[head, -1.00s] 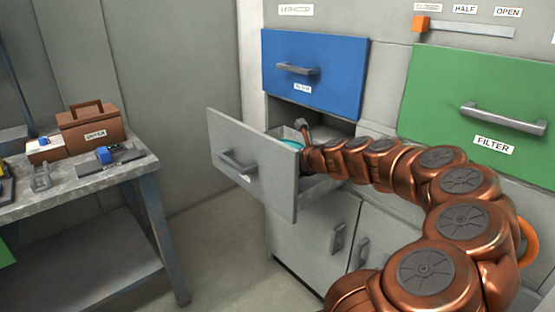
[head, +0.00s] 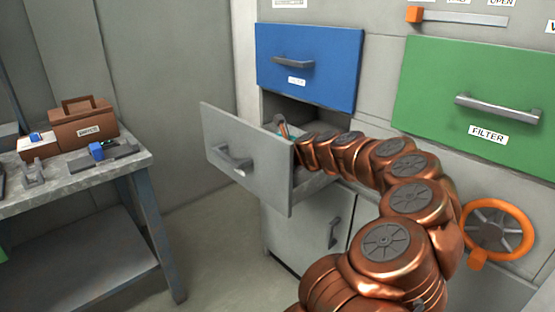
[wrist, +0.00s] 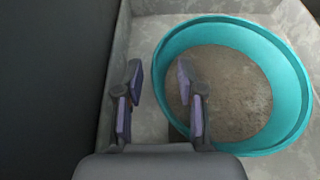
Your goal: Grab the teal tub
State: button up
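The teal tub (wrist: 292,85) is a round, open tub with brown, grainy-looking material or a brown floor inside. It stands in the pulled-out grey drawer (head: 240,150), at the right of the wrist view. My gripper (wrist: 159,70) is open, its two fingers apart. The right finger is over the inside of the tub and the left finger is outside it, so the tub's left rim lies between them. I cannot tell whether either finger touches the wall. In the head view my gripper reaches down into the drawer, and the front panel and my arm hide most of the tub.
A closed blue drawer (head: 320,82) is just above the open one, and a green filter drawer (head: 480,85) is at the right. An orange wheel (head: 528,225) is beside my arm. A bench (head: 100,172) with a brown case (head: 85,125) stands at the left.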

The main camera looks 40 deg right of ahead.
jog(key=shift+w, duration=0.2)
grip_shut()
dwell(0.7)
